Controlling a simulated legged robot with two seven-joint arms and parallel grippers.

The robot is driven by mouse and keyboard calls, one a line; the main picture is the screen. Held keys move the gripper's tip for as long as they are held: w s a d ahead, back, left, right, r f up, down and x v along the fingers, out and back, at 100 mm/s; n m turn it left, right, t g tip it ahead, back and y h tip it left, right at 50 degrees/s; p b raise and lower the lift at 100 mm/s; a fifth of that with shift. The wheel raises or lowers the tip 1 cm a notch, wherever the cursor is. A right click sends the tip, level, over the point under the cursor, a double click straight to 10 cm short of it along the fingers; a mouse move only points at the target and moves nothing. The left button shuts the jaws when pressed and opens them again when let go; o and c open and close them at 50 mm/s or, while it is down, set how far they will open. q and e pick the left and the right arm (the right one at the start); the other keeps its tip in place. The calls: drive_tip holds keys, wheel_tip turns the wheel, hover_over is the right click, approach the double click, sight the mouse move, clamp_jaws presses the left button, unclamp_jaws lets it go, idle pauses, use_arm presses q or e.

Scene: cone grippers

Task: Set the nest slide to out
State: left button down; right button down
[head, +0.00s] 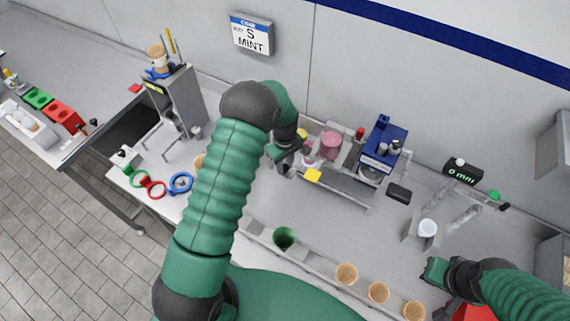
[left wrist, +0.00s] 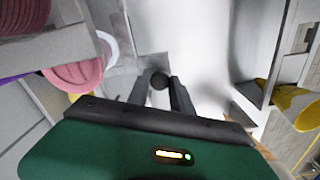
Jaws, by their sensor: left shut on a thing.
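My left gripper (head: 284,160) reaches down at the left end of a grey machine frame (head: 345,195) by the wall.
A blue machine (head: 383,146) stands to the right. Coloured rings (head: 180,183) are at left.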

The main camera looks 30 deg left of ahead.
use_arm(q)
drive_tip(key=shift+w+a+r, duration=0.1)
drive_tip(key=shift+w, duration=0.1)
idle(0.6)
drive_tip(key=a+b, duration=0.2)
drive_tip(key=a, duration=0.7)
drive_tip(key=c, duration=1.4)
unclamp_jaws()
drive_tip(key=shift+r, duration=0.1)
drive_tip(key=shift+o, duration=1.4)
drive_tip(key=shift+a, duration=0.1)
wheel_tip(320, 180, up, 16)
drive_tip(key=b, duration=0.3)
drive_tip(key=shift+a+r+b, duration=0.15)
drive_tip(key=shift+a+b, duration=0.15)
drive_tip(key=shift+a, duration=0.05)
